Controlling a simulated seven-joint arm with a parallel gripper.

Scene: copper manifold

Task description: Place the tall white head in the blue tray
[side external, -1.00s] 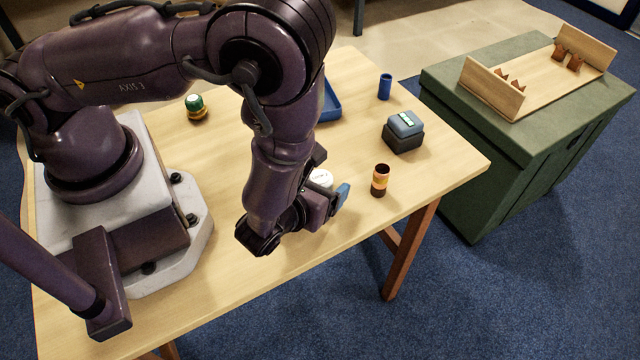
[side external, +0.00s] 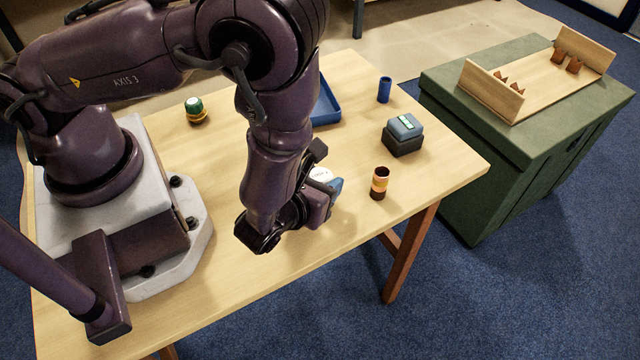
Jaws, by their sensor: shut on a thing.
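The white head (side external: 321,174) shows only as a round white top with a small dark mark. It is between the fingers of my gripper (side external: 327,183), which is shut on it. One finger with a blue tip shows on its right side. The lower part of the head is hidden by the gripper, so I cannot tell whether it touches the table. The blue tray (side external: 328,112) lies on the table farther back, partly hidden behind my arm.
A brown and orange cylinder (side external: 380,184) stands just right of my gripper. A dark box with a grey-blue top (side external: 403,134), a blue cylinder (side external: 384,90) and a green and yellow piece (side external: 195,110) stand on the wooden table (side external: 440,165). A green chest (side external: 470,150) with a wooden rack (side external: 540,75) stands beyond.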

